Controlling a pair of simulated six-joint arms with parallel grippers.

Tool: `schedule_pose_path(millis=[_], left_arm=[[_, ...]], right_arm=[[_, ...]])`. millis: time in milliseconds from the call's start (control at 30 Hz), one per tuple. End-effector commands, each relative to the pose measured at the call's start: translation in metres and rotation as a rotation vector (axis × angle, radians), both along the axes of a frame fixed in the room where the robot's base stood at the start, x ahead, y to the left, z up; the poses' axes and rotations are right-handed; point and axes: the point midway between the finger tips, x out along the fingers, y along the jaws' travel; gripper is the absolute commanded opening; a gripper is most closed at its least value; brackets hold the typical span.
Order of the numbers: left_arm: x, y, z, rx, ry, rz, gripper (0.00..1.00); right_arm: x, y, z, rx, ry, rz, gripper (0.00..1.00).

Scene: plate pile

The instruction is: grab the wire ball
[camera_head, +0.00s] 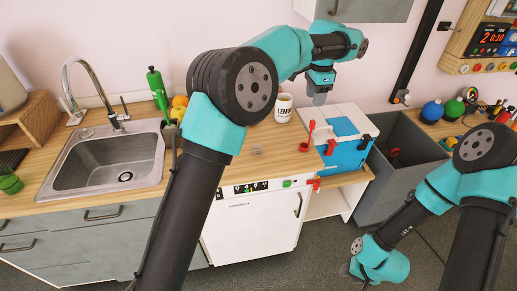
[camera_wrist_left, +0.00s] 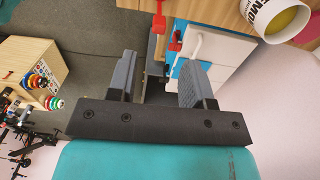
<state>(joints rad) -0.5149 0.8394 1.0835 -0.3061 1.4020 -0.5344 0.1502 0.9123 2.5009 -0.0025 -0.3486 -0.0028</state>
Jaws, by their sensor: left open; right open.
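A small greyish, see-through object (camera_head: 257,149) on the wooden counter, right of my left arm's link, may be the wire ball; it is too small to be sure. My left gripper (camera_head: 319,98) hangs above the counter near the blue and white box, to the right of and higher than that object. In the left wrist view its two fingers (camera_wrist_left: 157,70) stand apart with nothing between them. My right gripper (camera_head: 347,269) is low at the right, over the floor and far from the counter top; its fingers are hardly visible.
A lemon mug (camera_head: 283,108) stands left of my left gripper. A blue and white box (camera_head: 345,155) and a grey bin (camera_head: 405,165) are to the right. A sink (camera_head: 105,165) and a green bottle (camera_head: 155,82) are at left. A cabinet (camera_head: 365,8) hangs overhead.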

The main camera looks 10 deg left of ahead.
Motion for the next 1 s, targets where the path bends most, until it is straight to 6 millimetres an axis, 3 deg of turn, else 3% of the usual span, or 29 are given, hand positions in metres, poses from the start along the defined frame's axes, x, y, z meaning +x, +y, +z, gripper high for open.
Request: schedule_pose_path(millis=[367, 700, 1000], left_arm=[[0.0000, 0.0000, 0.0000, 0.000, 0.000, 0.000, 0.46], [0.0000, 0.0000, 0.0000, 0.000, 0.000, 0.000, 0.77], [-0.0016, 0.0004, -0.0011, 0.001, 0.000, -0.019, 0.77]], right_arm=[[0.0000, 0.0000, 0.0000, 0.000, 0.000, 0.000, 0.43], [0.0000, 0.0000, 0.0000, 0.000, 0.000, 0.000, 0.43], [-0.0001, -0.0001, 0.0000, 0.000, 0.000, 0.000, 0.43]])
